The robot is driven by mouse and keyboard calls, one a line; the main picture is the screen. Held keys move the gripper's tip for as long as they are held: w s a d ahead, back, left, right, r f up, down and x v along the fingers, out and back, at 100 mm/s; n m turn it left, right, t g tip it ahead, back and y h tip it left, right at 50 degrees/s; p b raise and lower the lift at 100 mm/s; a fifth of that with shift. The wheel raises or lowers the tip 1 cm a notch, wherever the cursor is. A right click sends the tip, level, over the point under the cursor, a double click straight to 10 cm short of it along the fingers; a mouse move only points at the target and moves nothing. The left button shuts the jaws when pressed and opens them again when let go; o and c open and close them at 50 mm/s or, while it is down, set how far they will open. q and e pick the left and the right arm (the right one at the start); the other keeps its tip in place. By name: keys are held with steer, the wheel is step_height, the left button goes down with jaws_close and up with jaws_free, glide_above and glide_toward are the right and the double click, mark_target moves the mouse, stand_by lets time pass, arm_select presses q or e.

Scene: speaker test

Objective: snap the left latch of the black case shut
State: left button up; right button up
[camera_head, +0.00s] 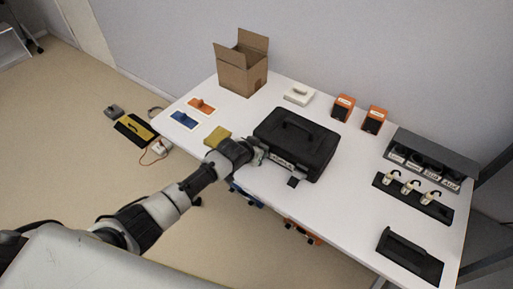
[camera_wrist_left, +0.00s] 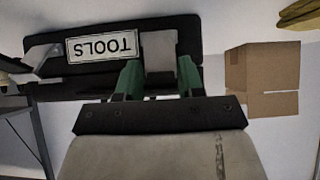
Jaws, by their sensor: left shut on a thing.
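The black case (camera_head: 296,140) lies on the white table with its lid down and a handle on top. Its front bears a white TOOLS label (camera_wrist_left: 101,47), upside down in the left wrist view. My left gripper (camera_head: 257,156) is at the left part of the case's front. In the left wrist view its green fingers (camera_wrist_left: 158,78) are shut on the grey left latch (camera_wrist_left: 159,46) beside the label. Whether the latch lies fully flat is hard to tell. Another grey piece (camera_wrist_left: 40,54) shows at the label's other side. My right gripper is not in view.
An open cardboard box (camera_head: 242,70) stands at the back left of the white table (camera_head: 350,205). A yellow cloth-like item (camera_head: 217,136) lies close to my left arm. A dark rack (camera_head: 432,160) and a black tray (camera_head: 410,257) are on the right.

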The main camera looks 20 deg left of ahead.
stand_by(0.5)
arm_select(q)
steer(key=o, duration=0.8)
steer(key=v, duration=1)
steer(key=shift+s+a+r+p, duration=0.1)
steer(key=shift+s+r+p, duration=0.05)
steer(key=shift+r+p, duration=0.25)
